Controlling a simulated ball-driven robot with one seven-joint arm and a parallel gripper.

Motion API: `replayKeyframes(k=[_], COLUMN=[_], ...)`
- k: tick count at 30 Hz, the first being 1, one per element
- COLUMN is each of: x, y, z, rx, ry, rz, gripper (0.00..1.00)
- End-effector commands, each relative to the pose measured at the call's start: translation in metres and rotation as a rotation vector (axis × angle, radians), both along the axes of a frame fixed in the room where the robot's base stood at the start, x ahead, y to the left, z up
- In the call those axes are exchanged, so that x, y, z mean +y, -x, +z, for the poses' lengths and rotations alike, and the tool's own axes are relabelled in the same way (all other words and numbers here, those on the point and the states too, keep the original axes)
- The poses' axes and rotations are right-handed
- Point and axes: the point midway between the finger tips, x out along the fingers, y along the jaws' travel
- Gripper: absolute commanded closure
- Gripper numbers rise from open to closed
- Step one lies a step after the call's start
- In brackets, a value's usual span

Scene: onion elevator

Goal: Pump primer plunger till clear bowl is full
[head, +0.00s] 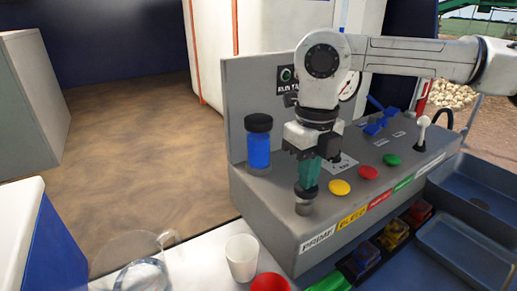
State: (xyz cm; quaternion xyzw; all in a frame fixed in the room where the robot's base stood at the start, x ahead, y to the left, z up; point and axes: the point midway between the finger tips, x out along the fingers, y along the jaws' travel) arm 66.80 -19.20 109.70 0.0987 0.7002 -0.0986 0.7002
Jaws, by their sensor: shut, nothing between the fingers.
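My gripper (307,180) points straight down with its teal fingers shut and nothing between them. It is directly over the primer plunger (304,203), a short dark and grey cylinder behind the PRIME label. The fingertips appear to touch the plunger's top, but they hide part of it. The clear bowl (258,150) stands behind and left of the gripper on the grey console, with a black cap. Blue shows over nearly its whole visible height, up to near the cap.
Yellow (340,187), red (368,172) and green (391,160) buttons line the console to the right. Blue levers (375,125) stand behind them. Grey-blue bins (465,255) sit at right.

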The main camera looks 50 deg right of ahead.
Motion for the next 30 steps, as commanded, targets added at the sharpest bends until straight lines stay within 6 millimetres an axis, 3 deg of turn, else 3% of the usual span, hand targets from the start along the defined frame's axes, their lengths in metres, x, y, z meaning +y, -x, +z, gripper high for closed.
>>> replayKeyframes(k=[10, 16, 30], x=[0.000, 0.000, 0.000], y=[0.000, 0.000, 0.000], z=[-0.015, -0.013, 0.013], rx=[0.001, 0.001, -0.001], ry=[0.001, 0.000, 0.000], rz=[0.000, 0.000, 0.000], gripper=[1.00, 1.00, 1.00])
